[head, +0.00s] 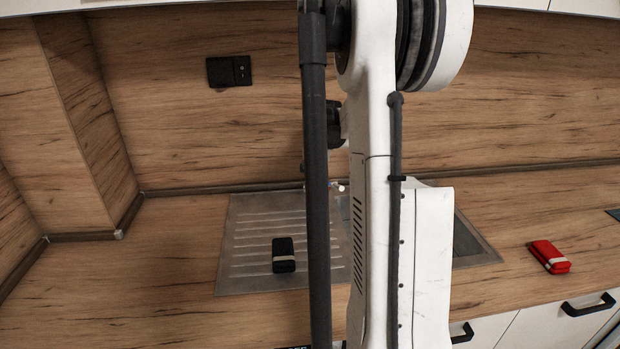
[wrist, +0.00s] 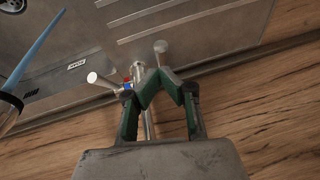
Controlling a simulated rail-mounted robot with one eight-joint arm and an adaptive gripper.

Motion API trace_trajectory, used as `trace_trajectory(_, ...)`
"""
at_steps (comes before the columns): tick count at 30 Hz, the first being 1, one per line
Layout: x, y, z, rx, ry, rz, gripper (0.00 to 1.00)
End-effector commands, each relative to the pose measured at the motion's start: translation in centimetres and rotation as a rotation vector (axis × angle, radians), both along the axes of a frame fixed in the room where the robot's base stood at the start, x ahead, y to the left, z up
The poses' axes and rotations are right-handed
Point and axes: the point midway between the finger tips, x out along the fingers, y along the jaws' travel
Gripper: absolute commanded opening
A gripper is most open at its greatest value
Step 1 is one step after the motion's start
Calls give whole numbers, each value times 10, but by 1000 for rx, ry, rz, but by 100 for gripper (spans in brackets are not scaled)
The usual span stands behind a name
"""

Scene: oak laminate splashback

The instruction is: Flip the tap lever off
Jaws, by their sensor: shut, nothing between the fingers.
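The metal tap (wrist: 139,74) stands at the back edge of the sink in the wrist view. A lever with a round pale end (wrist: 103,80) sticks out to the left, beside a red and blue mark. Another rounded metal end (wrist: 160,47) shows above the fingertips. My gripper (wrist: 157,75), with green-lined fingers, is shut and empty, its tips meeting right by the tap body. I cannot tell whether they touch it. Part of the tap's pipe shows between the fingers. In the head view my arm hides most of the tap and the gripper.
The steel sink and drainboard (head: 240,235) are set in the wood counter. A black item with a pale band (head: 284,255) lies on the drainboard. A red item (head: 550,257) lies at right. A blue stick (wrist: 40,45) shows in the wrist view. The left counter is clear.

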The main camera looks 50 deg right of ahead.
Motion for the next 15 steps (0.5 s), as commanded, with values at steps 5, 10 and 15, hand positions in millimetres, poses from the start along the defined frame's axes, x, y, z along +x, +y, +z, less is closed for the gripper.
trace_trajectory(5,-8,8,34,-1,-2,4,0)
trace_trajectory(10,-13,13,51,-2,-3,7,0)
trace_trajectory(15,-15,15,56,-2,-3,8,0)
